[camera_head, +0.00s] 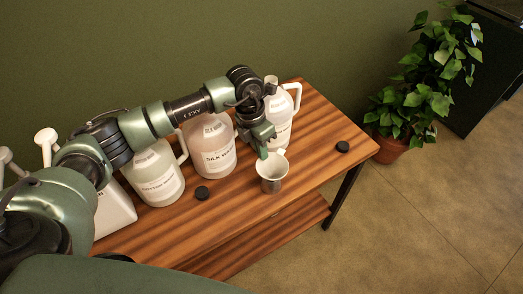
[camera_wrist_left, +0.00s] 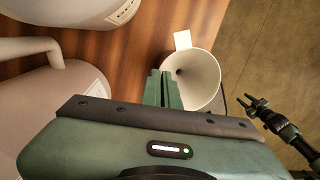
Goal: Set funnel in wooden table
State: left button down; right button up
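The funnel (camera_head: 271,173) is a pale, round, cup-like piece with a wide open mouth and a small tab. It is upright over the front part of the wooden table (camera_head: 315,165); I cannot tell whether its bottom touches the top. My left gripper (camera_head: 263,153) points down at the funnel's rim. In the left wrist view its fingers (camera_wrist_left: 164,88) are close together with the rim of the funnel (camera_wrist_left: 203,80) at them, and they look shut on it. My right gripper (camera_wrist_left: 254,103) shows in the left wrist view with its fingers apart, empty.
Jugs stand along the table's back: a clear one (camera_head: 158,187), a pinkish one (camera_head: 217,160) and a white one (camera_head: 284,112). A potted plant (camera_head: 393,146) stands on the floor beyond the table's right end.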

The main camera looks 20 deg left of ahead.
pick_arm(q)
jog(key=shift+f+b, duration=0.45)
jog(key=shift+f, duration=0.1)
dwell(0.5)
jog(key=c, duration=1.6)
grip_release()
notch_tip(320, 180, up, 8)
jog(key=a+b, duration=0.1)
jog(key=b, duration=0.1)
jog(key=shift+s+a+f, duration=0.15)
notch_tip(320, 180, up, 9)
jog(key=p, duration=0.4)
jog(key=shift+p, duration=0.35)
